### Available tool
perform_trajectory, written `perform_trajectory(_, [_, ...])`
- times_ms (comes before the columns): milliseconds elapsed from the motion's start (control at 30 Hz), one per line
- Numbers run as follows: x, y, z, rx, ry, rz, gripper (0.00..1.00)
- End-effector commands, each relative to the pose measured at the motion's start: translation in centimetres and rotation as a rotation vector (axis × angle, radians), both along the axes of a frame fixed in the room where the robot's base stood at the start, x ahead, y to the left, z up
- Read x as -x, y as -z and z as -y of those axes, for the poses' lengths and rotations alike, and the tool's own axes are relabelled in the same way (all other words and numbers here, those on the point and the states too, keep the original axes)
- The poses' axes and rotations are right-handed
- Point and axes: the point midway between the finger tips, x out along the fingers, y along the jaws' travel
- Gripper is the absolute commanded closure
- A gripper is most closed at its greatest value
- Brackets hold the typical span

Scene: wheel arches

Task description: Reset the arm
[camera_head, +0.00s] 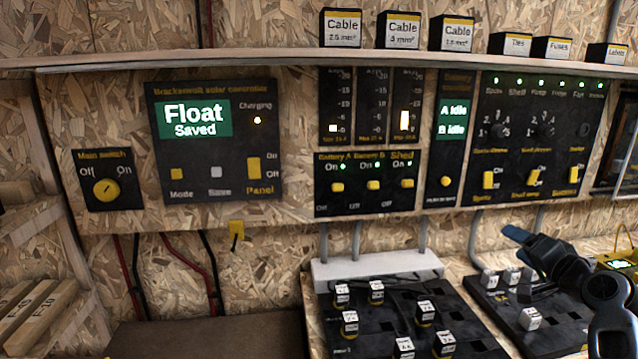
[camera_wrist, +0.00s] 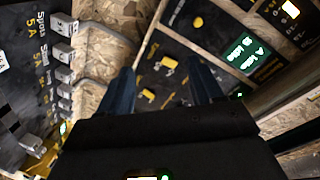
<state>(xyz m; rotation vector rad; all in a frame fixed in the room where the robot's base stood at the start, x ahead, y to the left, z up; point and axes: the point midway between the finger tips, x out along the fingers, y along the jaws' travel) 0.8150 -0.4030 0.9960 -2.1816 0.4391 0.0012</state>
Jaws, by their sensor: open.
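My gripper (camera_head: 513,233) is at the right in the head view, with its blue fingertips pointing up and left, above the right-hand black fuse board. In the wrist view my gripper (camera_wrist: 163,88) shows two blue fingers spread apart with nothing between them. Beyond the fingers in the wrist view is part of the black control panel (camera_wrist: 170,55) with yellow switches. My gripper looks clear of the panel, but the exact gap cannot be told. My dark arm reaches in from the right edge of the head view.
A wall panel holds the solar controller (camera_head: 215,145), main switch (camera_head: 104,180) and switch panel (camera_head: 530,130). A shelf (camera_head: 270,60) above carries labelled boxes. Below are a left fuse board (camera_head: 380,325) and a right fuse board (camera_head: 565,335). The bench at lower left (camera_head: 210,338) is bare.

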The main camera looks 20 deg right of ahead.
Motion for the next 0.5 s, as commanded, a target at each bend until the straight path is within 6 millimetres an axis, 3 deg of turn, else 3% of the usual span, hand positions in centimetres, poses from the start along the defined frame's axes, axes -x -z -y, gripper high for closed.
perform_trajectory(33, [0.7, 2.5, -2.3, 0.015, -0.003, -0.031, 0.35])
perform_trajectory(200, [3.6, 8.1, -8.6, 0.093, -0.008, -0.109, 0.35])
perform_trajectory(500, [11.0, 14.2, -19.2, 0.260, -0.060, -0.217, 0.35])
